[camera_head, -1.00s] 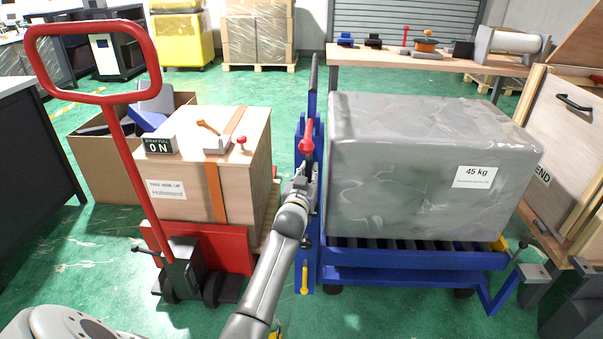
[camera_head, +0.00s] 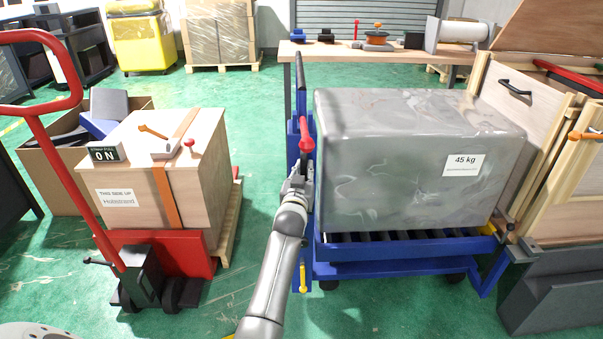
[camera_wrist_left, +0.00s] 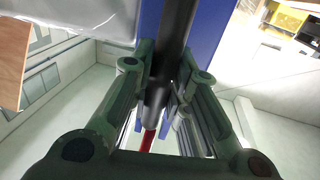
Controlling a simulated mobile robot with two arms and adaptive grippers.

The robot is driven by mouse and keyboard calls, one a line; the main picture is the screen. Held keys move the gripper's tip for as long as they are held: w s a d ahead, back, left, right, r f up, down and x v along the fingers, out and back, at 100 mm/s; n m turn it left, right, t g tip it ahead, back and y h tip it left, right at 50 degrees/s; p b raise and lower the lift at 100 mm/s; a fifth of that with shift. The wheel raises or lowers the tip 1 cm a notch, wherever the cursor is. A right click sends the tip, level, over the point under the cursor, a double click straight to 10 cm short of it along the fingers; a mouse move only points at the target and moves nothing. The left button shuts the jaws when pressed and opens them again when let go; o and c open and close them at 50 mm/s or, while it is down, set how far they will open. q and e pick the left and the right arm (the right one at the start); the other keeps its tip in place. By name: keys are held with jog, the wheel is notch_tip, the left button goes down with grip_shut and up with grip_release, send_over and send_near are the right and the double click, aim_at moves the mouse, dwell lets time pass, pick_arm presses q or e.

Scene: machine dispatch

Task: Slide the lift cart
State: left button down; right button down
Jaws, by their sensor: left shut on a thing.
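The blue lift cart (camera_head: 405,271) stands right of centre in the head view. A large grey wrapped block (camera_head: 400,170) marked 45 kg rests on its dark rollers. The cart's blue upright with a red-knobbed lever (camera_head: 306,135) is at its left end, topped by a dark push bar (camera_head: 299,68). My left gripper (camera_head: 297,187) is at this upright, shut on the dark bar, which runs between its fingers in the left wrist view (camera_wrist_left: 175,30). The exact contact is partly hidden. My right gripper is not in view.
A red pallet truck (camera_head: 175,250) with a strapped wooden box (camera_head: 135,200) stands left, with clear green floor between it and the cart. A dark stand (camera_head: 555,285) and wooden crate (camera_head: 525,105) are close at the cart's right end. A workbench (camera_head: 390,54) is behind.

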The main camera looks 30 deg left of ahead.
pick_arm(q)
jog(key=shift+w+d+r, duration=0.1)
jog(key=shift+d, duration=0.25)
jog(key=c, duration=1.7)
grip_release()
jog(key=o, duration=0.3)
jog(key=shift+w+d, duration=0.1)
jog(key=shift+d, duration=0.05)
jog(key=shift+o, duration=0.2)
jog(key=v, duration=1.2)
